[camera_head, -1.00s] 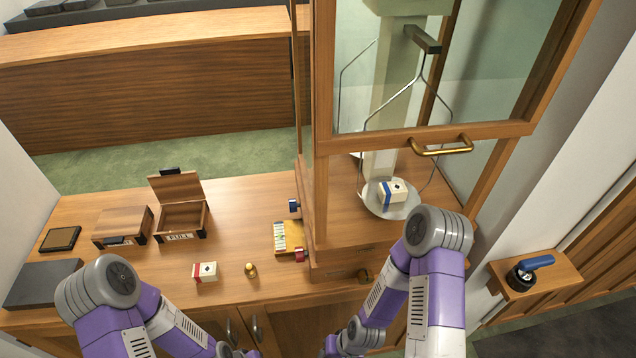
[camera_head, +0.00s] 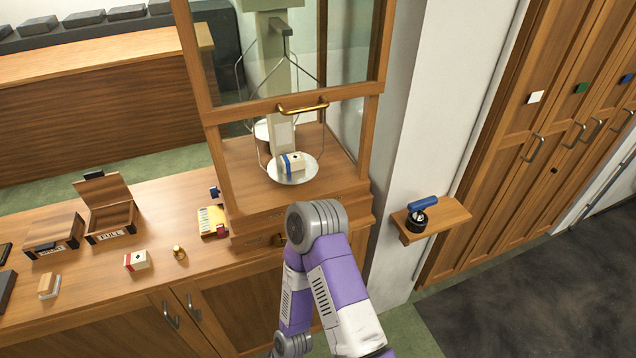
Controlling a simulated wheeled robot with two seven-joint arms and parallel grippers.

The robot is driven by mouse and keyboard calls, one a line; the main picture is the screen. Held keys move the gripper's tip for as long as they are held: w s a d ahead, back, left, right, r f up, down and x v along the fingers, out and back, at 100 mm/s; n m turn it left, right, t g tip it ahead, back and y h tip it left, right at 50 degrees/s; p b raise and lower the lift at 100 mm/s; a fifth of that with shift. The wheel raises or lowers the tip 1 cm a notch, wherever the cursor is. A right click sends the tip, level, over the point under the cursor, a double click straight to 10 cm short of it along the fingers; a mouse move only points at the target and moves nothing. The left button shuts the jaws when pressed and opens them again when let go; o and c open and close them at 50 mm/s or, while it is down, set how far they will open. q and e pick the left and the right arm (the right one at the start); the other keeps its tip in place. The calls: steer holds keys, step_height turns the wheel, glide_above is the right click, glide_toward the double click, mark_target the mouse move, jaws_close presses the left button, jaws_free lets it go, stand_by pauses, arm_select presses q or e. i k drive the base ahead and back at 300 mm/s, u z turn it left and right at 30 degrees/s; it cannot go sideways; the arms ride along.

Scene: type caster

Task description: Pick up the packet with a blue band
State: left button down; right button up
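The white packet with a blue band (camera_head: 292,163) lies on the round metal pan (camera_head: 305,177) of a hanging scale inside a wood-and-glass case. The case's front glass frame, with a brass handle (camera_head: 303,108), is above the pan, and the space below it looks open. Another white packet, with a red band (camera_head: 138,260), sits on the counter to the left. My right arm shows in the lower middle, in front of the counter, but its gripper is out of view. My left arm and gripper are out of view.
On the counter are a closed wooden box (camera_head: 52,236), an open box marked FULL (camera_head: 112,216), a small brass weight (camera_head: 179,253) and a yellow-and-red item (camera_head: 212,222). A wall shelf (camera_head: 440,222) holds a blue-handled stamp (camera_head: 420,212). Tall cabinets stand at right; dark floor there is clear.

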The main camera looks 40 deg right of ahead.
mark_target(295, 161)
steer(key=u, duration=0.05)
steer(key=k, duration=0.35)
steer(key=z, duration=0.75)
